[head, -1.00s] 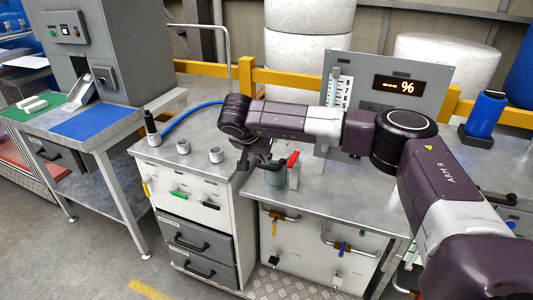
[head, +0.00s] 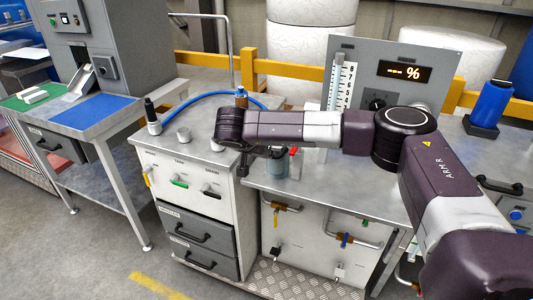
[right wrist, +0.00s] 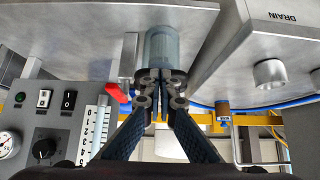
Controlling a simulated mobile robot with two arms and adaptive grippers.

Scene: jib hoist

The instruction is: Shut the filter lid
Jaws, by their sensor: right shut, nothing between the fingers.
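The filter (head: 279,165) is a grey-blue cylinder on the bench, beside a red handle (head: 294,151). In the head view my right wrist partly covers it. In the right wrist view the cylinder (right wrist: 163,47) stands directly beyond my right gripper (right wrist: 161,82), and the red handle (right wrist: 116,92) is to its left. My right gripper is shut and empty, with its tips overlapping the cylinder's near end in the picture; I cannot tell if they touch. The lid cannot be told apart from the cylinder, so its position is unclear. My left gripper is not in view.
A gauge panel (head: 435,88) stands behind the bench. A blue bottle (head: 490,104) stands at right. The bench top (head: 335,188) is clear in front.

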